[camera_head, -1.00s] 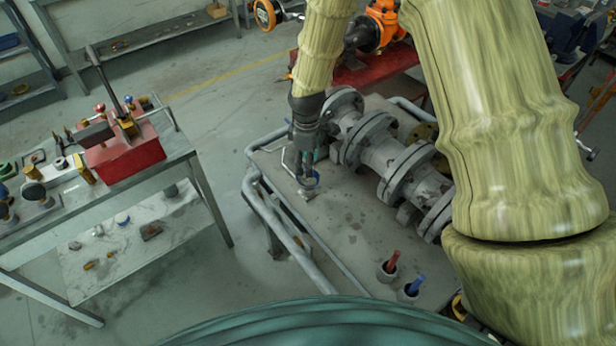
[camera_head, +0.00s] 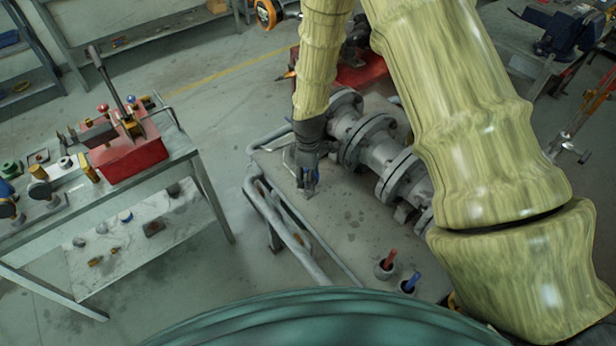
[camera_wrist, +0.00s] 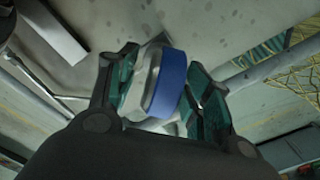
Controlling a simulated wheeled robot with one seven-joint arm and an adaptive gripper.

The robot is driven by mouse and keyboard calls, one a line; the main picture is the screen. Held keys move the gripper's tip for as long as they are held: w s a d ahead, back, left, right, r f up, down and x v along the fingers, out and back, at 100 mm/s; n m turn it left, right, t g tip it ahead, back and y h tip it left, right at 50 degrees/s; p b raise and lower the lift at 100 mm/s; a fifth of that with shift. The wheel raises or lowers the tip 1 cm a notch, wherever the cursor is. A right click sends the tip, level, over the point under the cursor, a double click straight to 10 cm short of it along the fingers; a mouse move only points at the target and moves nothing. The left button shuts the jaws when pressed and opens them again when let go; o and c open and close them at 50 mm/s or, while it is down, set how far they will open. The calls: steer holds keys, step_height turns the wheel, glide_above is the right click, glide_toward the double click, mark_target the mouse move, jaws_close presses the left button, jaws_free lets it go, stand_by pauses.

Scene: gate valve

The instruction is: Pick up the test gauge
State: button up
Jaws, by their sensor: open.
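The test gauge (camera_wrist: 169,84), as I take it, has a blue round rim and a pale metal body. In the wrist view it sits between the two fingers of my gripper (camera_wrist: 160,92), which are open on either side of it. I cannot tell whether a finger touches it. In the head view my gripper (camera_head: 306,182) points down over the left end of the grey valve bench (camera_head: 331,232). There the fingers mostly hide the gauge and only a little blue shows.
The flanged grey valve and pipe (camera_head: 380,157) lie close to the right of my gripper. A tubular rail (camera_head: 285,225) edges the bench. Cups with a red handle (camera_head: 390,258) and a blue handle (camera_head: 411,281) stand nearer. A tool table with a red pump (camera_head: 130,155) is at left.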

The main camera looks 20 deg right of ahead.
jaws_close()
steer(key=shift+r, duration=0.1)
steer(key=shift+r+b, duration=1.05)
steer(key=shift+r, duration=0.35)
steer(key=s+a+r+b, duration=0.25)
steer(key=s+b, duration=0.25)
steer(key=s, duration=1)
steer(key=shift+s+a+r+p, duration=0.1)
steer(key=shift+s+r+p, duration=0.1)
steer(key=shift+r+p, duration=0.85)
steer(key=shift+s+a+r+p, duration=0.1)
steer(key=shift+s+r+p, duration=0.1)
steer(key=shift+r+p, duration=0.8)
